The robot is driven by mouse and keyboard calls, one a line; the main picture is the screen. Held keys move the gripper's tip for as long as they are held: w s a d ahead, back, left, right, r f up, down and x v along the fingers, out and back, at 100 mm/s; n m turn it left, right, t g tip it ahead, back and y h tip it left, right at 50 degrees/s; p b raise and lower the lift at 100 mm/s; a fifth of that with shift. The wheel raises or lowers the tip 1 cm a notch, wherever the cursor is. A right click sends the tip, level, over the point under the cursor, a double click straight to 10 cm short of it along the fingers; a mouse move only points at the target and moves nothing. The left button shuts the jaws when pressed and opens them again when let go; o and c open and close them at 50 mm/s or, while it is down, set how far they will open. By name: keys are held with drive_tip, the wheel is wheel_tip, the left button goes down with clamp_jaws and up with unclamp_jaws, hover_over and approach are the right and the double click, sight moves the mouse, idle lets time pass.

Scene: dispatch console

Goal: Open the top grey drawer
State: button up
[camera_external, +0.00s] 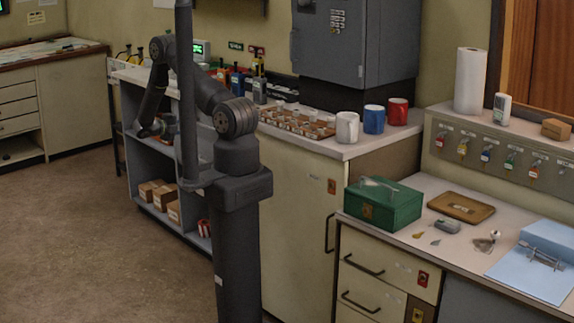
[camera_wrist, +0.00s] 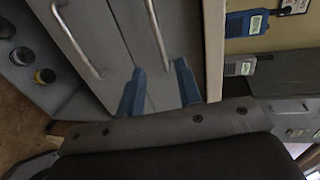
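In the wrist view, which is turned sideways, the top grey drawer (camera_wrist: 188,30) lies on the right, nearest the worktop edge, with a metal bar handle (camera_wrist: 157,33). The drawer looks shut. A second grey drawer front (camera_wrist: 105,35) with its own bar handle (camera_wrist: 72,38) lies to its left. My gripper (camera_wrist: 160,68) has its two blue fingers apart, with the near end of the top drawer's handle between them in the picture. I cannot tell whether they touch it. In the external view my gripper and the drawer fronts are not clearly visible; my arm blocks part of the grey unit (camera_external: 152,205).
Radios (camera_wrist: 240,67) stand on the worktop beside the drawer. Open shelves with cardboard boxes (camera_external: 152,190) are in the grey unit. A cream cabinet (camera_external: 290,205) stands to its right, with mugs (camera_external: 347,128) on top. The floor at left is clear.

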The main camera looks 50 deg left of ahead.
drive_tip(key=x, duration=1)
drive_tip(key=shift+w, duration=0.1)
clamp_jaws()
